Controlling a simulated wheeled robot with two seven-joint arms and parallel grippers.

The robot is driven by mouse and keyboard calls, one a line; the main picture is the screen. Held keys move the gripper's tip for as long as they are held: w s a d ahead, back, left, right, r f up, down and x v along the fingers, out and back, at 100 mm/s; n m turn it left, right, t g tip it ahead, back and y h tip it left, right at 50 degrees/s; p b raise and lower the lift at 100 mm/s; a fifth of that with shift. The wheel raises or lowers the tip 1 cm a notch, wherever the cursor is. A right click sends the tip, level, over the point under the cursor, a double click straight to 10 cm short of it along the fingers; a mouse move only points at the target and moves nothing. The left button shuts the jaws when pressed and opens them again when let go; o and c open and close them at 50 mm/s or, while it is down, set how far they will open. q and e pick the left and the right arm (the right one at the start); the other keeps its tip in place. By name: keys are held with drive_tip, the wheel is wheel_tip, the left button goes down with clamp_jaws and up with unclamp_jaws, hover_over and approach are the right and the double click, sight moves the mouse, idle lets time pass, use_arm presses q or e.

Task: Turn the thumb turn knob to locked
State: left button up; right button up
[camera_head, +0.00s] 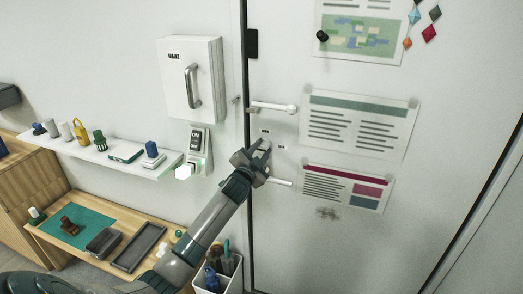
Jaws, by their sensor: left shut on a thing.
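The thumb turn knob (264,145) is on the white door, close to its left edge, and is mostly hidden by my gripper. Small labels sit above it and to its right; they are too small to read. My left gripper (262,152) reaches up from the lower left to the door and is shut on the knob. I cannot tell the knob's exact angle. My right gripper is not in view.
A white lever handle (275,107) projects above the knob and a light bar (281,182) lies below it. Papers (358,125) hang to the right. Left are a MAINS box (191,80), an ON switch (196,139) and a shelf (115,160) with small items.

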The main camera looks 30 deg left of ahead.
use_arm(q)
drive_tip(key=o, duration=1.1)
drive_tip(key=shift+c, duration=0.2)
drive_tip(key=shift+s, duration=0.1)
drive_tip(key=shift+b+v, duration=0.3)
drive_tip(key=shift+v, duration=0.6)
drive_tip(key=b+v, duration=0.3)
drive_tip(key=v, duration=1.2)
drive_tip(key=shift+s+d+b, duration=0.2)
drive_tip(key=shift+b, duration=0.2)
drive_tip(key=shift+f, duration=0.1)
